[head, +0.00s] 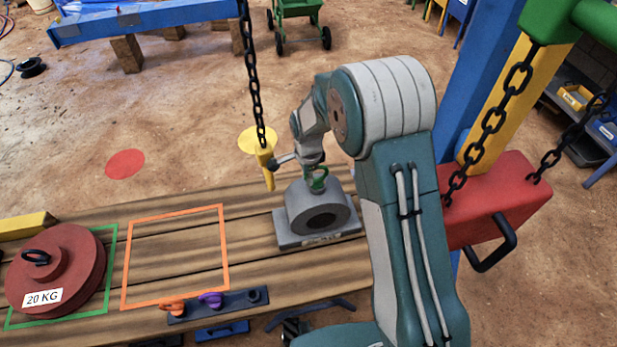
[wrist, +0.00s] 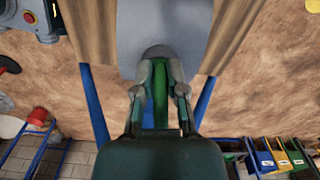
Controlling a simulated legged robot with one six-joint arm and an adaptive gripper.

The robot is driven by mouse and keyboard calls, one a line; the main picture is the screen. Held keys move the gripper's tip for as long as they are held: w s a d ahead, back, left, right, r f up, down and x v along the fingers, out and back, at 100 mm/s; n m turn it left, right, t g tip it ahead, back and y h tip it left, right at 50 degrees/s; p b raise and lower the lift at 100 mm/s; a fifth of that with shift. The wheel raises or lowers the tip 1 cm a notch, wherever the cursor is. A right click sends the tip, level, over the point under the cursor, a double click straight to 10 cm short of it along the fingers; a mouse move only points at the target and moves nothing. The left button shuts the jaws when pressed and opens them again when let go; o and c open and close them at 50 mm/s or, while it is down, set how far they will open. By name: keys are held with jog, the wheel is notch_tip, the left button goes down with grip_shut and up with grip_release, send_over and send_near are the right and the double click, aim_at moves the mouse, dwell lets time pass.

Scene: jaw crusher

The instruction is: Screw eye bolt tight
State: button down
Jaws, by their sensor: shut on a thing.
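The green eye bolt (head: 318,183) stands upright on top of the grey bearing block (head: 302,212), which sits on the wooden bench. My gripper (head: 313,168) reaches down over the block from above. In the wrist view, my gripper (wrist: 161,88) is shut on the green eye bolt (wrist: 161,98), with one finger on each side of it. The grey block (wrist: 162,25) lies behind the fingers there. The bolt's thread and its seat in the block are hidden, so I cannot tell how deep it sits.
A dark rack (head: 218,306) holds an orange and a purple eye bolt. A red 20 KG weight (head: 62,275) lies in a green outline; the orange outline (head: 176,257) is empty. A chain (head: 252,75) with a yellow end piece hangs close beside my wrist. A red block (head: 497,200) hangs right.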

jog(key=shift+w+a+f+m, duration=0.1)
jog(key=shift+w+m, duration=0.1)
jog(key=shift+m, duration=0.4)
jog(key=c, duration=0.6)
grip_release()
jog(key=shift+a, duration=0.1)
notch_tip(320, 180, up, 12)
jog(key=shift+f, duration=0.1)
